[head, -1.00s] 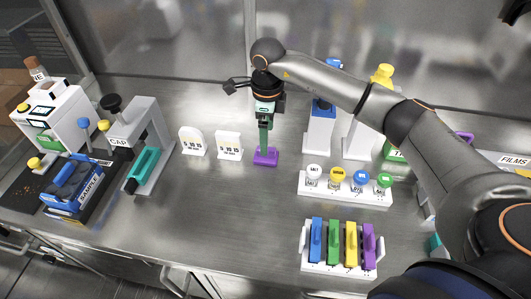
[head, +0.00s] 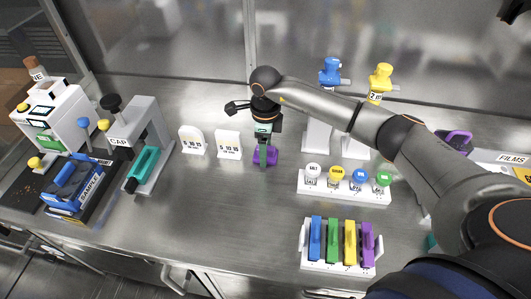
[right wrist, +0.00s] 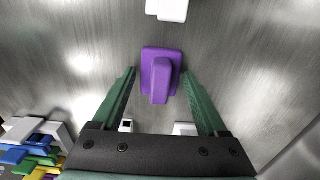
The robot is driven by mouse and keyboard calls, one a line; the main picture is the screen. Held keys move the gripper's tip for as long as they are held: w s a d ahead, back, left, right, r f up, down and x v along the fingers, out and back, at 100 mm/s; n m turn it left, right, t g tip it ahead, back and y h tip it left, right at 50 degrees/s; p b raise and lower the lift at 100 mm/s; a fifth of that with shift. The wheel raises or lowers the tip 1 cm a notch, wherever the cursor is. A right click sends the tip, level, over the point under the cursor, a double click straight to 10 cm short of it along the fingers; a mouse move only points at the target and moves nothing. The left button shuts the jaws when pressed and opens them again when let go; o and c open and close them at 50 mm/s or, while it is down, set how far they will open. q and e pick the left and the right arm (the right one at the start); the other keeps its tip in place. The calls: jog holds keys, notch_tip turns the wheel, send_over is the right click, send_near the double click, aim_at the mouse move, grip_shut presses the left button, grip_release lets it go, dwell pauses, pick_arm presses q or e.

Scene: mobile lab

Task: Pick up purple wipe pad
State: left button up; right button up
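The purple wipe pad (head: 271,155), a flat base with a raised handle, lies on the metal bench near the middle of the head view. My right gripper (head: 264,157) reaches down over it and hides part of it. In the right wrist view the pad (right wrist: 160,58) sits between the tips of the two green fingers of my right gripper (right wrist: 160,73). The fingers are open, with a gap on each side of the pad, and nothing is held. My left gripper is not in view.
Two white numbered signs (head: 228,145) stand left of the pad. A white rack of labelled jars (head: 345,190) is to its right. A rack (head: 340,266) with blue, green, yellow and purple pieces is in front right. The bench front left of that rack is clear.

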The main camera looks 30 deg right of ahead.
jog(key=c, duration=1)
jog(key=shift+c, duration=0.2)
jog(key=shift+r, duration=0.1)
